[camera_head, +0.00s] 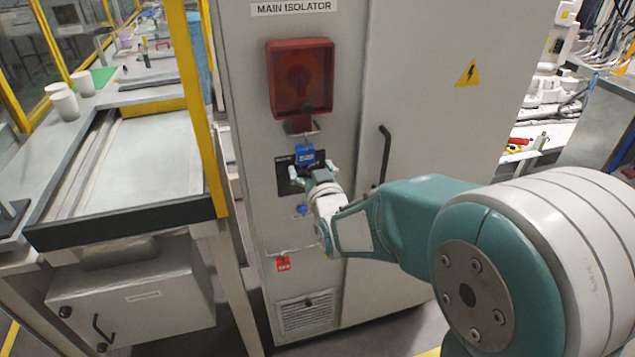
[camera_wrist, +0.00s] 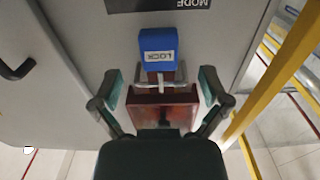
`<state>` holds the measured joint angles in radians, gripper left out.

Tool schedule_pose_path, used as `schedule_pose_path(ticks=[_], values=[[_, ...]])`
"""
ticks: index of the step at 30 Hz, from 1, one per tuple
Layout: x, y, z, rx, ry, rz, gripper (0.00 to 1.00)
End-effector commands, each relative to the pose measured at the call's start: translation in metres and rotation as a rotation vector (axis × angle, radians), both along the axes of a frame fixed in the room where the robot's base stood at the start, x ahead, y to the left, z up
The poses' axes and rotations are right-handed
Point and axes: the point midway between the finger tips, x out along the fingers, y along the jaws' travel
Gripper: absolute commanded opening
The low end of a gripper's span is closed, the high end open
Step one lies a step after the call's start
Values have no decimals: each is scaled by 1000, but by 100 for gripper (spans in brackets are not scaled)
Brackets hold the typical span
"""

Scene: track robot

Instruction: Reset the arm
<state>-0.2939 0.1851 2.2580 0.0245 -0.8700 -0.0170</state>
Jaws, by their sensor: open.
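My arm reaches from the right of the head view to the front of a grey cabinet labelled MAIN ISOLATOR (camera_head: 430,75). My gripper (camera_head: 310,172) is open beside a blue lock (camera_head: 305,155) on the cabinet front. In the wrist view my gripper (camera_wrist: 160,85) has its two fingers spread to either side of a metal bar and a dark red part. The blue block marked LOCK (camera_wrist: 158,50) sits just beyond the fingertips. No finger visibly grips it. A red isolator box (camera_head: 300,78) is above the blue lock.
A dark cabinet handle (camera_head: 384,155) is right of my gripper. A red tag (camera_head: 283,264) hangs lower on the cabinet. A yellow post (camera_head: 199,110) and a conveyor table (camera_head: 140,165) with white cups (camera_head: 65,104) stand to the left. A cluttered bench is at the back right.

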Motion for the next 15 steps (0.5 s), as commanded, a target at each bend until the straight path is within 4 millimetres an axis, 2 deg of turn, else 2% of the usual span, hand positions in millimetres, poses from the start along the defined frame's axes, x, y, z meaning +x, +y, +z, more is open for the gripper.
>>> schedule_pose_path(ticks=[1,6,10,15], values=[[-11,-3,1,0,-1,0,96],[-43,-11,0,0,0,0,96],[-58,-15,0,-1,-1,0,96],[-66,-18,-1,-1,0,0,96]])
